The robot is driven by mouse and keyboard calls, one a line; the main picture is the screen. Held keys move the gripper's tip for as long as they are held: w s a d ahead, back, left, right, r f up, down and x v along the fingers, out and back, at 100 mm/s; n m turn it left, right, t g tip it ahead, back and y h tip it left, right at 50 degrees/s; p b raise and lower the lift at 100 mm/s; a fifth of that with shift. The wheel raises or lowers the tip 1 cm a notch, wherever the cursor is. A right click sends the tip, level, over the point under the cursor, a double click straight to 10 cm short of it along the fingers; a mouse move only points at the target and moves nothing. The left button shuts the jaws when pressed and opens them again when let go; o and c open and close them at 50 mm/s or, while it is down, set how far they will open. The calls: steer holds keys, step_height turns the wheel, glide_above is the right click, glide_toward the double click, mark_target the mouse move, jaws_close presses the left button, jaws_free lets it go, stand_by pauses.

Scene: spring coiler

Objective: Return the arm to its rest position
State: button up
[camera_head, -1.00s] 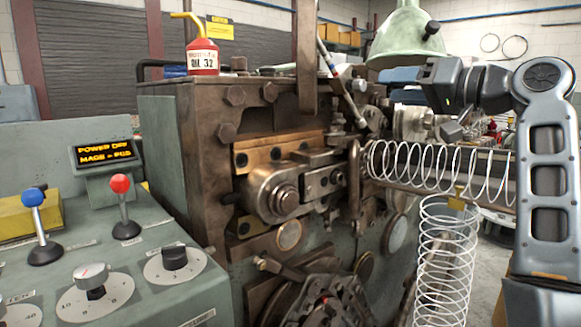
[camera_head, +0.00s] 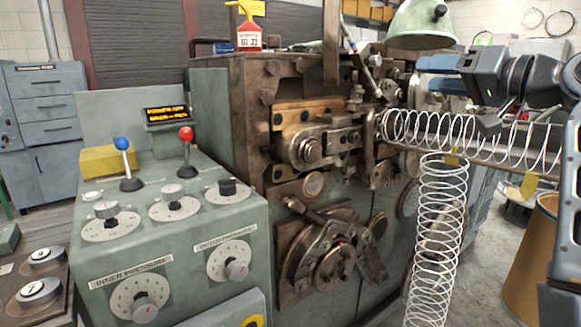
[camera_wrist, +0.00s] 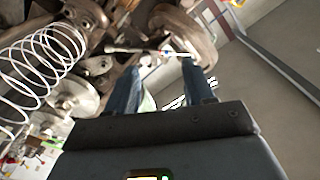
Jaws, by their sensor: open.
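My arm reaches in from the right edge of the head view. My gripper (camera_head: 440,72) points left, in front of the green lamp shade and above the horizontal wire spring. In the wrist view my gripper (camera_wrist: 165,78) has its two dark fingers apart, with nothing held between them. The spring coiler (camera_head: 225,120) stands in the middle of the head view. A white wire spring (camera_head: 430,130) runs out of it to the right, and another (camera_head: 440,230) hangs down below. The horizontal spring also shows at the left of the wrist view (camera_wrist: 40,65).
A green control panel (camera_head: 180,250) with knobs and blue and red levers stands at left. A red oil bottle (camera_head: 249,38) is on top of the machine. The lamp shade (camera_head: 420,25) hangs near my gripper. A yellow-brown bin (camera_head: 530,265) stands at lower right.

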steer(key=s+f+m+t+h, duration=0.1)
steer(key=s+f+m+h, duration=0.1)
steer(key=f, duration=0.9)
steer(key=s+f+m+h, duration=0.2)
steer(key=s+f, duration=0.1)
steer(key=f, duration=0.8)
steer(key=s+a+f+h+p, duration=0.15)
steer(key=s+f+h, duration=0.35)
steer(key=s+f, duration=1.05)
steer(key=s+f+h, duration=0.1)
steer(key=s+f, duration=0.1)
steer(key=s, duration=0.7)
steer(key=s+f, duration=0.3)
steer(key=s, duration=0.7)
steer(key=s+a+r+n, duration=0.1)
steer(key=s+r, duration=0.3)
steer(key=s, duration=0.4)
steer(key=s+a+r+n+p, duration=0.1)
steer(key=s+r, duration=0.3)
steer(key=s, duration=0.4)
steer(key=shift+s+a+n+g, duration=0.4)
steer(key=shift+n, duration=0.5)
